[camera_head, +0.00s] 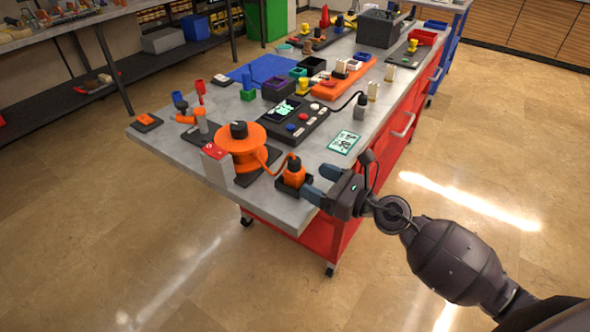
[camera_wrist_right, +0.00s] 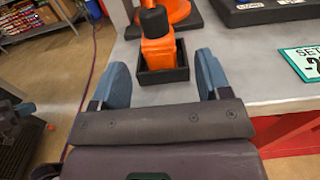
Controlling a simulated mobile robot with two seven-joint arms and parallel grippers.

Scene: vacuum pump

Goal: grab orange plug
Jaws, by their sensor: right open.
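The orange plug (camera_head: 295,172) stands upright in a small black square holder (camera_head: 287,189) at the near corner of the table. An orange cable runs from it to an orange spool (camera_head: 242,157). The plug (camera_wrist_right: 158,50) has a black top and shows between and beyond my fingers in the right wrist view, with its holder (camera_wrist_right: 181,73). My right gripper (camera_head: 320,184) is open and empty, its blue fingertips pointing at the plug from the right, a short gap away. In the wrist view the right gripper (camera_wrist_right: 161,78) has one finger on each side of the holder.
A red-and-white box (camera_head: 216,165) stands left of the spool. A black control panel (camera_head: 294,122) and a green-and-white card (camera_head: 344,142) lie behind. The grey tabletop (camera_head: 312,158) is bare around the card. Its front edge runs just beneath my right gripper.

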